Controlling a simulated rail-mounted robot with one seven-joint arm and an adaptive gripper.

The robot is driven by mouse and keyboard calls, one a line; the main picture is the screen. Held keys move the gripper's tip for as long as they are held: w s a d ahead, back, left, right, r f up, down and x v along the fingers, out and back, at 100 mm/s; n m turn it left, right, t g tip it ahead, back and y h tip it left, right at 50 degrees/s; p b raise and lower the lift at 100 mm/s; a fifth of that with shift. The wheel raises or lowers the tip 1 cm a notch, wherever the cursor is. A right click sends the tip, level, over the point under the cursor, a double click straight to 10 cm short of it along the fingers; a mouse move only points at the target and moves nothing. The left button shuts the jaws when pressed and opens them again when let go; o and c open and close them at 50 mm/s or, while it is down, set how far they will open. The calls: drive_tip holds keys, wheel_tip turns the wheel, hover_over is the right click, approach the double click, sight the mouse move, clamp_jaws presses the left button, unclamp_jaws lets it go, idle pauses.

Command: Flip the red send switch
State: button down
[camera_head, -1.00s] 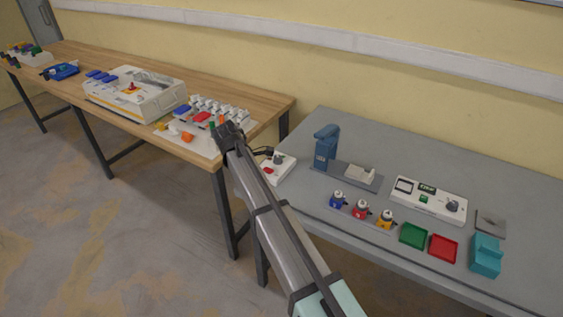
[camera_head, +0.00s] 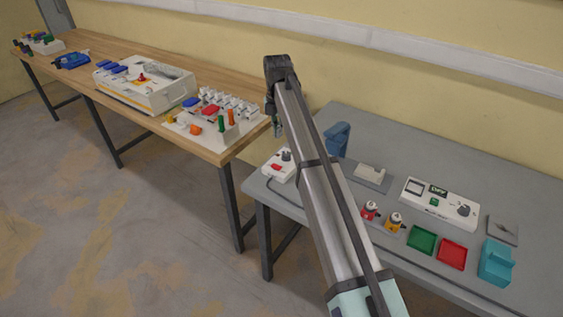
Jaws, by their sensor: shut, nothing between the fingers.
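A small white box (camera_head: 279,166) with a red switch (camera_head: 276,168) and a dark knob sits at the left edge of the grey table. A white machine (camera_head: 165,95) on the wooden bench also bears a red part (camera_head: 142,78). No label is readable, so I cannot tell which is the send switch. My gripper (camera_head: 278,128) points down at the end of my arm, between bench and table, above and apart from the small white box. It is small and partly hidden by my arm, shut and empty.
The wooden bench (camera_head: 235,145) holds a board with coloured plugs. On the grey table (camera_head: 400,165) stand a blue press (camera_head: 337,138), a white control box (camera_head: 440,203), green (camera_head: 422,240) and red trays (camera_head: 452,252) and a teal holder (camera_head: 496,263). My arm crosses the table's left part.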

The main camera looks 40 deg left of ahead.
sight(278, 167)
drive_tip(key=shift+f, duration=0.1)
wheel_tip(278, 167, down, 14)
drive_tip(key=p, duration=0.4)
idle(0.3)
